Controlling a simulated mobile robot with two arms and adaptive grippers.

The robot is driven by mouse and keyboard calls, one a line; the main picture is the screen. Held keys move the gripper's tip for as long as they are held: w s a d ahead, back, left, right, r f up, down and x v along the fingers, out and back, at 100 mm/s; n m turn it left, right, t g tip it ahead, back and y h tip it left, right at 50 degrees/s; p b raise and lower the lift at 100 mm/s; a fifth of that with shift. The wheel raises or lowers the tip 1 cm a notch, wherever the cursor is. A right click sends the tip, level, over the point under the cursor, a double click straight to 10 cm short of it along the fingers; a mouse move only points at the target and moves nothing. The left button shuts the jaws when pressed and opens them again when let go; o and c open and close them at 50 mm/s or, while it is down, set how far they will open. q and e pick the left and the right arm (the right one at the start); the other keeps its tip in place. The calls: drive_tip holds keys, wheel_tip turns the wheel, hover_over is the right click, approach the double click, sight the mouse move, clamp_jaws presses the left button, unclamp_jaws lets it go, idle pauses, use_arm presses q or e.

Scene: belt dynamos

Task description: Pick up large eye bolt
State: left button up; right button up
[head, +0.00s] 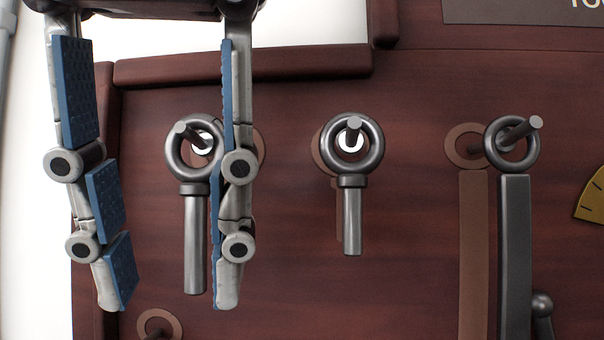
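Two grey metal eye bolts hang by their rings on pegs of a dark red-brown wooden panel. The large eye bolt (195,245), with the longer shank, hangs at the left. The smaller eye bolt (352,222) hangs to its right. My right gripper (172,297) comes down from the top, open, with blue-padded fingers. The large bolt's shank shows between the fingers, much closer to the right finger. That finger hides the right edge of the ring. I cannot tell whether it touches the bolt. My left gripper is not in view.
A dark grey flat-handled tool with a ring (513,250) hangs on a peg at the right. An empty peg (158,327) shows at the bottom left. A yellow dial-like piece (591,197) is at the right edge. The panel has a raised rim (240,66).

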sight(197, 246)
drive_tip(key=w, duration=0.2)
drive_tip(key=w+a+p, duration=0.1)
drive_tip(key=w, duration=0.2)
drive_tip(key=shift+w, duration=0.1)
drive_tip(key=shift+w+a+f, duration=0.15)
drive_tip(key=shift+w+f, duration=0.05)
drive_tip(key=shift+w, duration=0.25)
drive_tip(key=shift+w+a+f, duration=0.15)
drive_tip(key=shift+w, duration=0.3)
drive_tip(key=shift+w+f, duration=0.3)
drive_tip(key=shift+w, duration=0.05)
drive_tip(key=shift+s, duration=0.2)
drive_tip(key=shift+c, duration=0.5)
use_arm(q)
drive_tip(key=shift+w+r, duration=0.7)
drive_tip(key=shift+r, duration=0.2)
use_arm(e)
clamp_jaws()
